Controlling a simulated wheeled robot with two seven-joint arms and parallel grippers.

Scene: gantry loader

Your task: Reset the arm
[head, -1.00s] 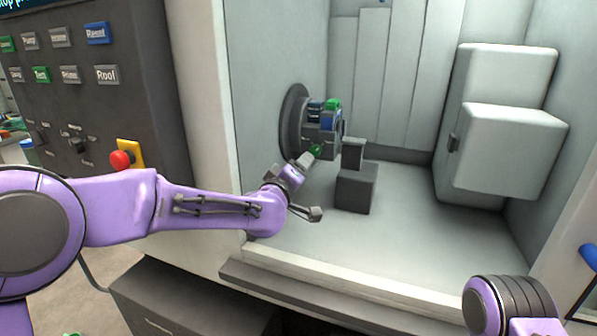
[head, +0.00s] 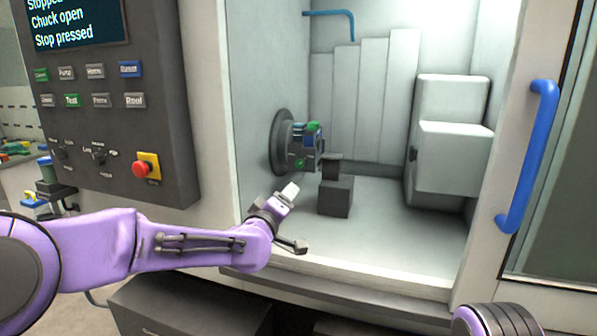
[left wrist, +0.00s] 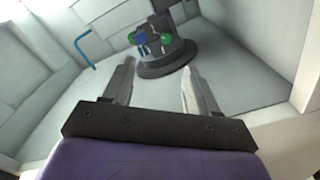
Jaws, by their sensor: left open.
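My left arm reaches in from the left in the head view. Its gripper (head: 294,218) is open, at the front of the machine opening, below and in front of the chuck (head: 279,142). The chuck is a dark round disc on the left inner wall, with blue and green parts on its face. In the left wrist view the open fingers (left wrist: 158,66) have nothing between them, and the chuck (left wrist: 168,68) shows beyond them, apart from the tips. Part of my right arm shows at the bottom right of the head view; its gripper is out of view.
A control panel (head: 112,185) stands left of the opening, with a red stop button (head: 141,169) and a screen (head: 80,22) reading "Stopped, Chuck open, Stop pressed". A dark block (head: 336,197) stands inside. A blue door handle (head: 530,155) is at right.

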